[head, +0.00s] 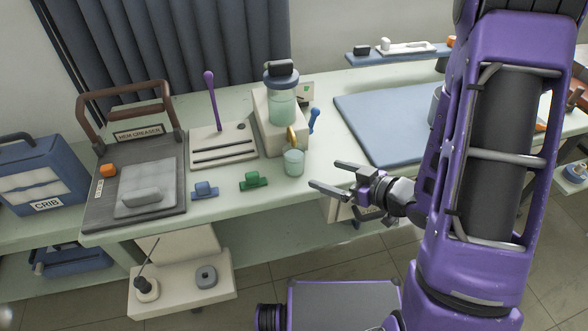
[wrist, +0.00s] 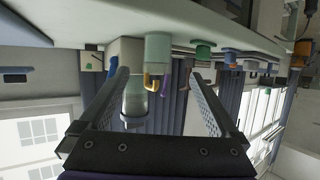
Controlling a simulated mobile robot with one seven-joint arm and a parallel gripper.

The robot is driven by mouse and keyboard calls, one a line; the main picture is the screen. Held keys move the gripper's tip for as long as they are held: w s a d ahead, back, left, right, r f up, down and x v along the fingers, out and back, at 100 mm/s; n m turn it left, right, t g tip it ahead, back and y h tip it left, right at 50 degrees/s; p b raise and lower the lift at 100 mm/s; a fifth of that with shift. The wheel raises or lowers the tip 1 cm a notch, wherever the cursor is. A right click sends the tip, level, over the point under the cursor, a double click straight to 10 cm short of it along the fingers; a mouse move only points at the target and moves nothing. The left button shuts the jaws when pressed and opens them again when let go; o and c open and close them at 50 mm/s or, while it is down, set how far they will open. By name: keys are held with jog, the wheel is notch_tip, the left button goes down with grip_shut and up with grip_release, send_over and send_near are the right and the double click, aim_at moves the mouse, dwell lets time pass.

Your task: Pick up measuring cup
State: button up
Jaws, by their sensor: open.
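The measuring cup (head: 293,163) is a small translucent green cup with a yellow handle, upright near the front edge of the pale green bench (head: 330,140). My gripper (head: 333,177) is open and empty, to the right of the cup and apart from it, with its fingers pointing left toward it. In the wrist view, which is upside down, the cup (wrist: 158,46) shows beyond the fingertips, between the two fingers of my gripper (wrist: 158,74), with its yellow handle hanging into the gap.
A lidded jar (head: 283,107) stands on a cream block (head: 263,128) behind the cup. Green (head: 253,181) and blue (head: 204,190) clips lie to its left. A slotted cream stand (head: 222,150) holds a purple rod. A blue mat (head: 385,120) lies at the right.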

aim_at(302, 164)
jog(key=x, duration=0.7)
jog(key=shift+f, duration=0.1)
jog(key=b+x, duration=0.1)
jog(key=x, duration=0.5)
jog(key=shift+w+f, duration=0.1)
jog(key=shift+w, duration=0.3)
grip_shut()
